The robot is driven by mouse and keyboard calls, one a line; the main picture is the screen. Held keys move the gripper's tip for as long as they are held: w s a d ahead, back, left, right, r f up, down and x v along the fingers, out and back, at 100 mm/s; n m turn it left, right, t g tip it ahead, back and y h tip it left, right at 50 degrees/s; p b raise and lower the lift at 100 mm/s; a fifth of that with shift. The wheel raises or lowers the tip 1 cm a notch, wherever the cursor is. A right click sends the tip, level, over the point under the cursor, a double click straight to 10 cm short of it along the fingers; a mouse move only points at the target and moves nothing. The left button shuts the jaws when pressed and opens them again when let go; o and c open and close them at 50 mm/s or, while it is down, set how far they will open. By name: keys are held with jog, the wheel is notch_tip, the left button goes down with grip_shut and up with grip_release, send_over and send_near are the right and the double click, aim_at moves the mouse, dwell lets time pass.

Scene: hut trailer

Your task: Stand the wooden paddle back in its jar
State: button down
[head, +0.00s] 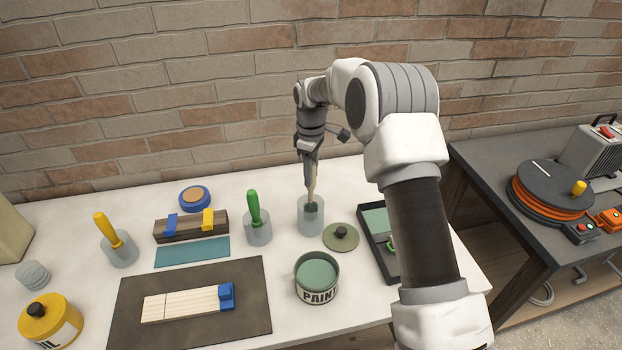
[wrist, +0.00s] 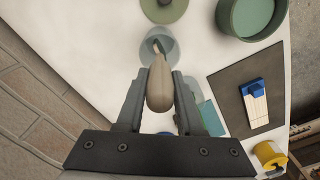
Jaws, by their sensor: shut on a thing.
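My gripper (head: 311,168) points down over the back of the white table. It is shut on the wooden paddle (head: 312,188), holding it upright by its pale handle. The paddle's lower end appears within the mouth of a clear grey jar (head: 310,226); whether it touches the bottom I cannot tell. In the wrist view the paddle's rounded handle (wrist: 160,88) lies between the fingers of my gripper (wrist: 160,78), with the jar (wrist: 148,52) beyond it.
A jar with a green-handled tool (head: 254,207) stands left of the paddle's jar. A round green lid (head: 341,238) lies to the right, an open paint can (head: 317,292) in front, and a dark tray (head: 378,245) further right. The brick wall rises close behind.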

aim_at(311, 194)
jog(key=shift+f, duration=1.25)
jog(key=shift+f, duration=0.1)
jog(key=shift+f, duration=0.15)
jog(key=c, duration=0.5)
grip_release()
jog(key=shift+c, duration=0.2)
jog(key=shift+r, duration=0.2)
